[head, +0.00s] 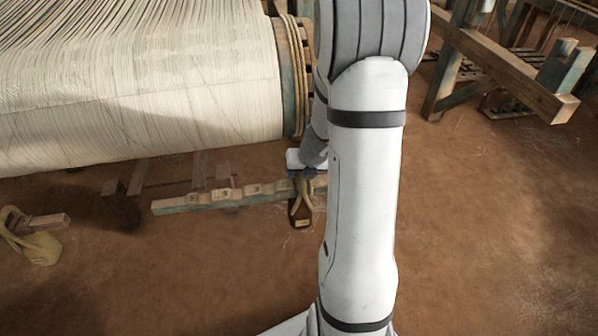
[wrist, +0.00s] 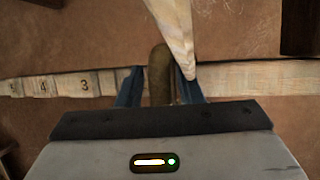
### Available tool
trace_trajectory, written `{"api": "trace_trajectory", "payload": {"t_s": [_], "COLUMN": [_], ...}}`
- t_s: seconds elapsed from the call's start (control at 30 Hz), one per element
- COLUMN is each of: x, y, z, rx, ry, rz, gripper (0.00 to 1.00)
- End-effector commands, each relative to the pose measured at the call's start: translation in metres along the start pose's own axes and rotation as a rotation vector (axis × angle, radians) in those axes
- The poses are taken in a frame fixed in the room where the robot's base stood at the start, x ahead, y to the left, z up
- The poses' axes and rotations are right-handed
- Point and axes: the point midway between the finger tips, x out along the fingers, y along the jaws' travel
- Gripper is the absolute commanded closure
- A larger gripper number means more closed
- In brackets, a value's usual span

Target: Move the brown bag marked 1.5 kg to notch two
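A dark brown bag (head: 299,218) with tan handle strands and a small pale tag hangs low beside the right end of the notched wooden rail (head: 222,198). The tag is too small to read. My gripper (head: 305,174) is above the bag, partly behind my arm. In the wrist view my gripper (wrist: 160,82) has its blue fingers apart, with a brown strap loop (wrist: 159,70) between them and narrow gaps at the sides. The rail (wrist: 240,76) runs across behind the fingers. Marks 4 and 3 show left of them; notch two's mark is hidden.
A pale tapering strip (wrist: 173,28) comes down to the right fingertip. The wide cloth roll (head: 150,85) is above the rail. A wooden frame (head: 510,70) stands at upper right. The brown floor at right is clear.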

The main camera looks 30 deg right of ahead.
Motion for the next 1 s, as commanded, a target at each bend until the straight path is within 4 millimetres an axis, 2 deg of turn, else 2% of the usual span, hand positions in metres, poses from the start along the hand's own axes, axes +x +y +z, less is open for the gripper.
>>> {"api": "trace_trajectory", "payload": {"t_s": [0.17, 0.4, 0.47, 0.8, 1.0], "x": [0.000, -0.002, -0.008, -0.065, -0.078], "y": [0.000, 0.000, 0.000, 0.001, 0.000], "z": [0.000, -0.002, -0.001, 0.001, 0.001], "rx": [0.000, 0.001, 0.001, 0.000, 0.001], "ry": [0.001, 0.005, 0.004, 0.001, 0.001], "rz": [0.000, 0.000, 0.000, 0.000, 0.000], "gripper": [0.54, 0.54, 0.54, 0.54, 0.54]}}
